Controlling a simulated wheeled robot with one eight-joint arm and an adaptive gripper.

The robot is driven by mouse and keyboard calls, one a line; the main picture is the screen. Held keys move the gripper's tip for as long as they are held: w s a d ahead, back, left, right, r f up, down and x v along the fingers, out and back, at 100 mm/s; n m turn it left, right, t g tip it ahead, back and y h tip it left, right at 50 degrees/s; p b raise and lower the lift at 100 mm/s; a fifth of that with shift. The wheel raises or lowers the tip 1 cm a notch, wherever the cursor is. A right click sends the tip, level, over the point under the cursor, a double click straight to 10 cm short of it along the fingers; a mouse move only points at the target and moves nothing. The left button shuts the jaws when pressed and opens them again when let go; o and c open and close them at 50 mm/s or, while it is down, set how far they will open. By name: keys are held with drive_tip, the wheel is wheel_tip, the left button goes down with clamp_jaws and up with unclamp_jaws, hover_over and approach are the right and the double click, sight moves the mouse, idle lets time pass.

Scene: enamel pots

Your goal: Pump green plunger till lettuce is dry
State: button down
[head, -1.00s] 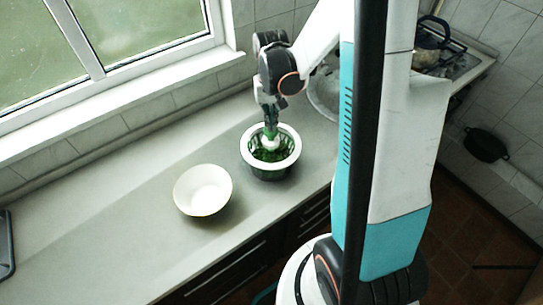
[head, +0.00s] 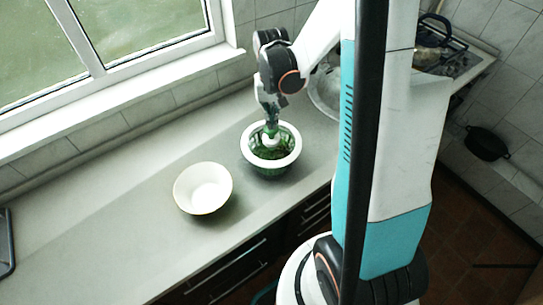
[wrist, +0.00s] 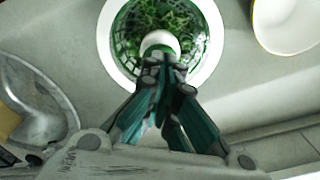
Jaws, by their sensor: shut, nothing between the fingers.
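The salad spinner (head: 293,157) stands on the counter with a white rim and a dark green, slotted basket. Green lettuce (wrist: 181,17) lies inside it, seen around a pale round knob (wrist: 160,40) at the centre. The knob also shows in the head view (head: 270,141). My gripper (wrist: 164,62) is shut and points down at the knob, with its fingertips at or very near it. Contact cannot be told for sure. A green plunger shaft cannot be told apart from my fingers. Whether the lettuce is wet or dry cannot be seen.
An empty white bowl (head: 203,188) stands to the left of the spinner, apart from it. A sink (head: 324,95) lies behind and to the right. A window (head: 115,50) is above the counter's back edge. The counter (head: 90,220) left of the bowl is mostly clear.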

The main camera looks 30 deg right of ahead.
drive_tip(key=shift+f+b, duration=1.85)
drive_tip(key=shift+f, duration=0.45)
drive_tip(key=shift+r+p, duration=1.2)
drive_tip(key=shift+r, duration=0.75)
drive_tip(key=shift+f, duration=0.1)
wheel_tip(320, 180, down, 4)
drive_tip(key=b, duration=0.3)
drive_tip(key=shift+b, duration=0.3)
drive_tip(key=shift+r+p, duration=1.35)
drive_tip(key=shift+r, duration=0.75)
drive_tip(key=shift+f, duration=0.15)
